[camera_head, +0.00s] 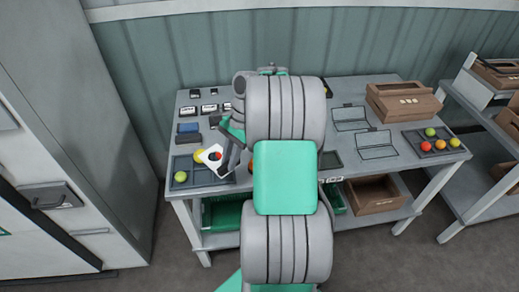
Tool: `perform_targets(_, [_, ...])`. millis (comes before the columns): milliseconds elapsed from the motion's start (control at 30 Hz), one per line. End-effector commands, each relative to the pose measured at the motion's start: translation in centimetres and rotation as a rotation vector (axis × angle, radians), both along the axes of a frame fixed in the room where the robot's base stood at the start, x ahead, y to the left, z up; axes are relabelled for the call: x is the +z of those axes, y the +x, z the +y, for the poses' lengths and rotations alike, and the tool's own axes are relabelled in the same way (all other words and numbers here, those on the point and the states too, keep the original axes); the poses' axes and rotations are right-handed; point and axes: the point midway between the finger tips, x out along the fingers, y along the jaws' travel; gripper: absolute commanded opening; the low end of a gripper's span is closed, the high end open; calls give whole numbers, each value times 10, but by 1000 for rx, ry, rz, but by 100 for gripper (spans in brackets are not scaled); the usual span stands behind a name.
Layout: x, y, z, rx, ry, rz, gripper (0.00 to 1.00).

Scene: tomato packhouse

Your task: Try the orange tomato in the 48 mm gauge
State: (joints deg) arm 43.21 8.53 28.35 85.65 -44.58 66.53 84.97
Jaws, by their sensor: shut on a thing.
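My gripper (228,158) is over the left part of the table, shut on a white plate with a round hole (206,153), which looks like a gauge; its size marking cannot be read. The plate is tilted over a dark tray (190,184), and red shows in its hole. An orange tomato (250,164) shows partly beside my arm, which hides the rest of it. Whether any tomato touches the plate cannot be told.
A yellow tomato (199,156) and a yellow-green one (180,177) lie in the left tray. Small black-and-white cards (209,108) stand behind. A right tray (424,154) holds several tomatoes. A cardboard box (405,105) stands at the back right. My arm hides the table's middle.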

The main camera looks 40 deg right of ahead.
Motion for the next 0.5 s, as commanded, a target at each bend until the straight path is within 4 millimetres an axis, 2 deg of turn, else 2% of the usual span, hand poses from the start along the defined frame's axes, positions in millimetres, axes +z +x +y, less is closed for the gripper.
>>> perform_targets(33, [0,-8,-24,-151,3,4,0])
perform_targets(100, [-5,-18,-50,-330,5,9,0])
perform_targets(200, [-10,-29,-78,-517,8,13,0])
perform_targets(300, [-14,-36,-92,-611,9,15,0])
perform_targets(500, [-23,-37,-95,-633,9,15,0])
